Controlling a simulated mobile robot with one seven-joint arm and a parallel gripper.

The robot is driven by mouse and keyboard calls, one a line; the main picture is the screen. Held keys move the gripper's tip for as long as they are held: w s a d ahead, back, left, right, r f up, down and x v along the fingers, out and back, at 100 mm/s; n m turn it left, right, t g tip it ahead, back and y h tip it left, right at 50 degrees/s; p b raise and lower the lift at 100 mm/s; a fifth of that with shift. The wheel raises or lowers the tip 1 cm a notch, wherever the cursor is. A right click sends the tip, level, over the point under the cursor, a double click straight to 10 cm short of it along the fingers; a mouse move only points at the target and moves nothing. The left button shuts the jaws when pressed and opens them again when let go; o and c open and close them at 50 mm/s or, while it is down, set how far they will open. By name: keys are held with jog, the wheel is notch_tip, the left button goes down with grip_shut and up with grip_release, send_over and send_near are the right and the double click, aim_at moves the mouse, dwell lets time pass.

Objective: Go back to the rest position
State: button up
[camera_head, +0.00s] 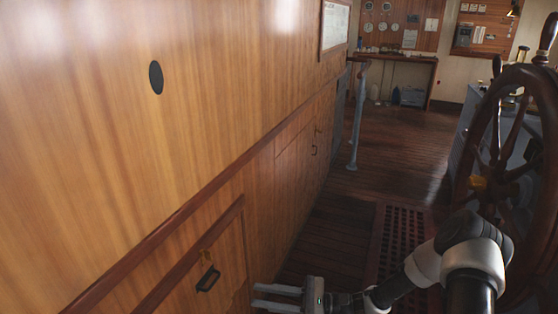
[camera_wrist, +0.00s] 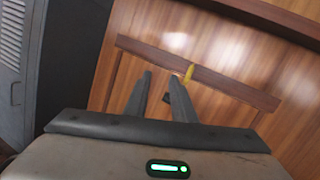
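My gripper (camera_head: 254,295) is at the bottom of the head view, with its two fingers pointing left toward the lower wooden wall panels. In the wrist view my gripper (camera_wrist: 160,75) shows two dark fingers with a gap between them, and nothing is held. A wooden cabinet door (camera_wrist: 222,92) is in front of the fingers. Its dark handle (camera_wrist: 167,98) is partly hidden behind them. A small yellow piece (camera_wrist: 189,72) shows near the right fingertip. In the head view the black handle (camera_head: 208,279) is left of my gripper, and the door looks closed.
A wood-panelled wall with a rail (camera_head: 205,196) runs along the left. A large ship's wheel (camera_head: 515,150) stands at the right, near my arm. A floor grating (camera_head: 402,235) lies between. A grey post (camera_head: 357,120) stands farther back. The plank floor (camera_head: 392,150) beyond is clear.

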jog(key=s+d+r+n+t+h, duration=0.1)
jog(key=s+d+r+n+h, duration=0.5)
jog(key=r, duration=0.3)
jog(key=s+d+r+n+t+h, duration=0.2)
jog(key=s+d+r+n+h, duration=0.4)
jog(key=r, duration=0.4)
jog(key=s+d+r+n+t+h, duration=0.1)
jog(key=s+d+r+n+h, duration=0.35)
jog(key=r+h, duration=0.4)
notch_tip(320, 180, up, 17)
jog(key=p, duration=1.6)
jog(key=shift+w+d+t, duration=0.25)
jog(key=shift+d+t, duration=0.05)
jog(key=shift+d, duration=0.15)
jog(key=shift+m+y, duration=0.25)
